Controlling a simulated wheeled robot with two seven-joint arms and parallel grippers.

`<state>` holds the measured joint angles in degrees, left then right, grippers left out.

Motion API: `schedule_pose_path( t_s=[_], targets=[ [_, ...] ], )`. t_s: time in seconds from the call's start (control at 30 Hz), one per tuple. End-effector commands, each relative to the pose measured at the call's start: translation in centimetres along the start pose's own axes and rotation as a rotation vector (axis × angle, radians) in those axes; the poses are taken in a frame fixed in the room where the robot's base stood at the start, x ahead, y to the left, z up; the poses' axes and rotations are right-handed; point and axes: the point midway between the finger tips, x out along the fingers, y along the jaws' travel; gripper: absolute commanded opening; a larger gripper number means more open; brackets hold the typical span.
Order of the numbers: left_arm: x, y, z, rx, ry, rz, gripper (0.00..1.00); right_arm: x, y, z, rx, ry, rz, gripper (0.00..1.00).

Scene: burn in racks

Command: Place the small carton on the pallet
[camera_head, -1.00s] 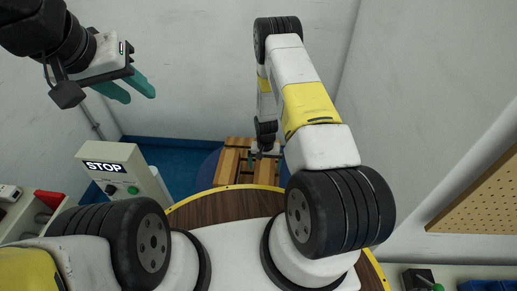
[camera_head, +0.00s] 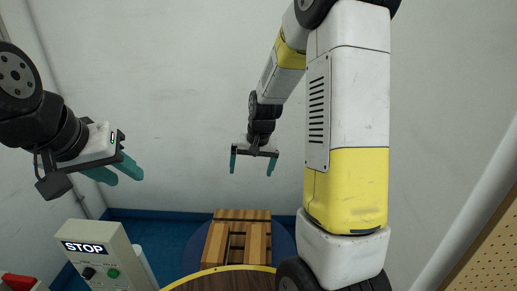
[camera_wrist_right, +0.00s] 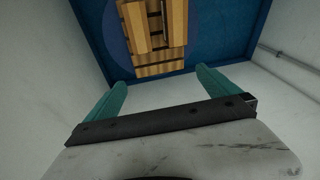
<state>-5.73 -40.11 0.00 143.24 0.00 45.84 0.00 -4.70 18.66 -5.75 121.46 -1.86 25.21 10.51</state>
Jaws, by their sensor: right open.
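The wooden pallet (camera_head: 213,248) stands low by the far wall on a round dark blue patch. It also shows at the top of the right wrist view (camera_wrist_right: 160,70). I cannot make out a small carton apart from the pallet's brown slats and blocks. My right gripper (camera_head: 252,173) is raised above the pallet, pointing down, with its teal fingers apart and nothing between them. In the right wrist view its fingers (camera_wrist_right: 161,77) are spread wide and empty. My left gripper (camera_head: 129,179) hangs at the left, well away from the pallet, with its fingers apart and empty.
A grey control box with a STOP sign (camera_head: 85,247) stands at the lower left. A round wooden surface with a yellow rim (camera_head: 225,270) is at the bottom. A perforated board (camera_head: 490,250) is at the right. Bare walls close off the back.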

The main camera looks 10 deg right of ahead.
Motion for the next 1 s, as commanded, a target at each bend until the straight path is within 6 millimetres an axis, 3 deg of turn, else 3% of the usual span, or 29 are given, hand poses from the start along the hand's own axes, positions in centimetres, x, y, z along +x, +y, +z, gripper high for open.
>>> schedule_pose_path(
  t_s=[0.03,0.2,0.4,0.5,0.7,1.0],
  targets=[
    [0.0,0.0,0.0,0.000,0.000,0.000,0.36,-3.2,-0.3,0.4,-0.014,0.029,-0.017,1.00],
    [0.0,0.0,0.0,0.000,0.000,0.000,0.36,-11.6,-0.8,3.6,-0.070,0.097,-0.058,1.00],
    [0.0,0.0,0.0,0.000,0.000,0.000,0.36,-19.2,-0.8,9.2,-0.145,0.180,-0.093,1.00],
    [0.0,0.0,0.0,0.000,0.000,0.000,0.36,-21.7,-0.5,12.2,-0.182,0.217,-0.102,1.00],
    [0.0,0.0,0.0,0.000,0.000,0.000,0.36,-24.1,-0.1,16.3,-0.231,0.268,-0.109,1.00],
    [0.0,0.0,0.0,0.000,0.000,0.000,0.36,-24.5,0.1,17.4,-0.244,0.278,-0.109,1.00]
  ],
)
